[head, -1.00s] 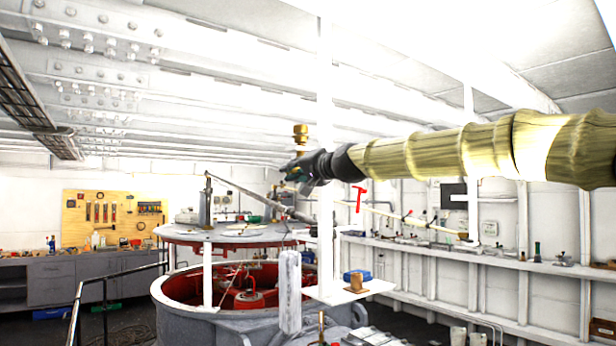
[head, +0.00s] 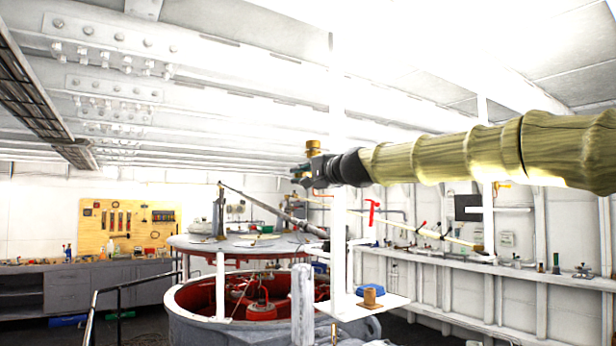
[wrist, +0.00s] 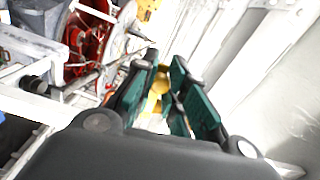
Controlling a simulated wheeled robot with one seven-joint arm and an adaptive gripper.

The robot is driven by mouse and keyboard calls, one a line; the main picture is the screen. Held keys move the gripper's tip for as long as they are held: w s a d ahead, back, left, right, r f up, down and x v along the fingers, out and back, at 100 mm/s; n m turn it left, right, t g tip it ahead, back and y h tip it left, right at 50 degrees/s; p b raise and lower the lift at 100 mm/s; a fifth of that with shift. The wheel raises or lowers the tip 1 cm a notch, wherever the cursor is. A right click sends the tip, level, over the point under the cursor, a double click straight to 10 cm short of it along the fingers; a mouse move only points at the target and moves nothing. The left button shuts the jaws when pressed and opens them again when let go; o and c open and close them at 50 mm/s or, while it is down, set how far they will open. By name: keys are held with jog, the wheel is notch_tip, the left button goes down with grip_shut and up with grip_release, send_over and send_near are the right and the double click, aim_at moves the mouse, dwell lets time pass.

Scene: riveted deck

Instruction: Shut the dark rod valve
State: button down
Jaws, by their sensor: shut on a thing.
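My gripper (head: 304,172) is at the left side of a white post, at the end of my arm reaching in from the right. A brass fitting (head: 313,148) stands just above it in the head view. In the wrist view, my gripper's green pads (wrist: 172,100) close around a yellow brass part (wrist: 155,95), seemingly the same fitting. The pads and fingers hide most of it. No dark rod handle can be made out on it, and its turn position cannot be told.
The white post (head: 338,120) stands close beside my gripper. Below are a white shelf (head: 385,304) with a brown block (head: 370,298) and a round grey-and-red machine (head: 190,300). A long dark rod (head: 265,207) slants below left. A red hammer (head: 372,212) shows to the right.

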jog(key=shift+d, duration=0.1)
jog(key=c, duration=1.4)
grip_release()
jog(key=shift+w+d, duration=0.1)
jog(key=shift+d, duration=0.05)
jog(key=shift+s, duration=0.2)
jog(key=v, duration=1.1)
jog(key=shift+s+d+f, duration=0.1)
jog(key=shift+s+d, duration=0.1)
jog(key=shift+d, duration=0.1)
